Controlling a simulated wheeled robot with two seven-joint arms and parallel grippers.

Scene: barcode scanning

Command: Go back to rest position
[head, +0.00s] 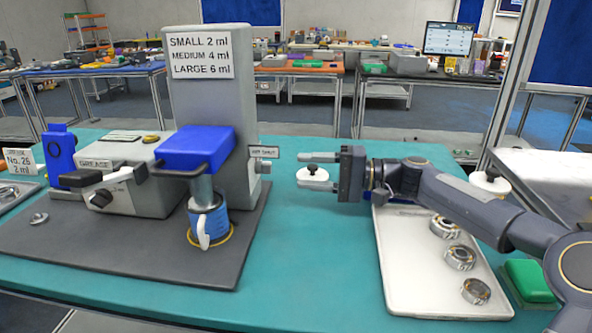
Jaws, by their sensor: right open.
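My right gripper (304,172) reaches in from the right, above the teal table (315,250). Its two light fingers point left and stand apart. A small white disc with a black knob (312,171) shows at the fingers; I cannot tell whether it lies between them or behind them. The grey machine (213,110) with a blue head (195,147) stands left of the gripper, apart from it. A blue cup (210,226) stands under the head on the dark base plate (140,262). My left gripper is not in view.
A white tray (405,285) with several metal rings (460,257) lies under my right arm. A green block (530,281) sits right of it. A second knobbed white disc (490,180) shows by my arm. The teal table between base plate and tray is clear.

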